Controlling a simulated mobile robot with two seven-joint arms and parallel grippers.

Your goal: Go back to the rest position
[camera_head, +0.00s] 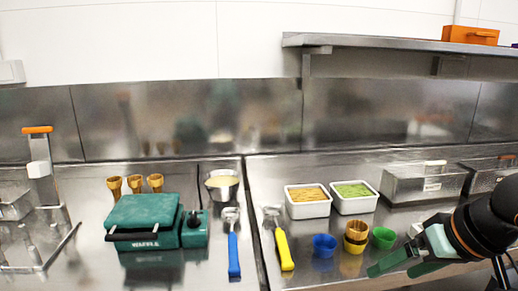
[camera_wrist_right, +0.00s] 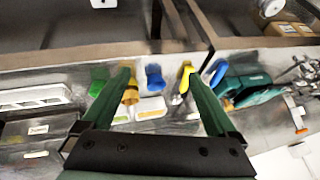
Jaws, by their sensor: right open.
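My right gripper (camera_head: 396,262) comes in from the right in the head view, over the front edge of the counter. Its two green fingers are apart with nothing between them. In the right wrist view the open fingers (camera_wrist_right: 160,95) frame part of the counter, with cups and scoops beyond them. The green cup (camera_head: 383,237) is the nearest thing to the fingertips in the head view, and the gripper looks apart from it. My left gripper is not in view.
On the steel counter are a green waffle maker (camera_head: 145,222), blue scoop (camera_head: 233,250), yellow scoop (camera_head: 284,249), blue cup (camera_head: 324,245), stacked cups (camera_head: 356,236) and two white tubs (camera_head: 308,211). Lidded steel containers (camera_head: 425,185) stand at right. A shelf (camera_head: 380,42) runs above.

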